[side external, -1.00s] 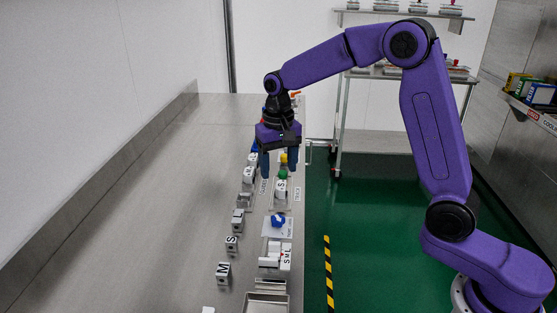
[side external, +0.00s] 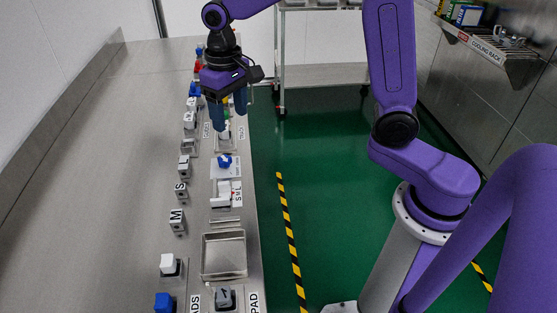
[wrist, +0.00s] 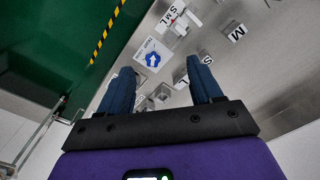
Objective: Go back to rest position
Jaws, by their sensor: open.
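My gripper (side external: 228,118) is open, with two dark blue fingers pointing down over the far part of the metal bench's row of parts. Its fingers also show in the wrist view (wrist: 160,68), spread apart with nothing held between them. A blue part (side external: 225,161) sits on a white card on the bench, nearer the camera than the gripper. It shows between and beyond the fingertips in the wrist view (wrist: 152,59). The fingers hide some of the small parts behind them in the side view.
The metal bench (side external: 110,150) is bare on its left side. Letter blocks (side external: 177,220), an empty metal tray (side external: 223,235) and a white block (side external: 168,263) line its right side. Green floor (side external: 330,160) lies to the right. A wheeled rack (side external: 320,75) stands behind.

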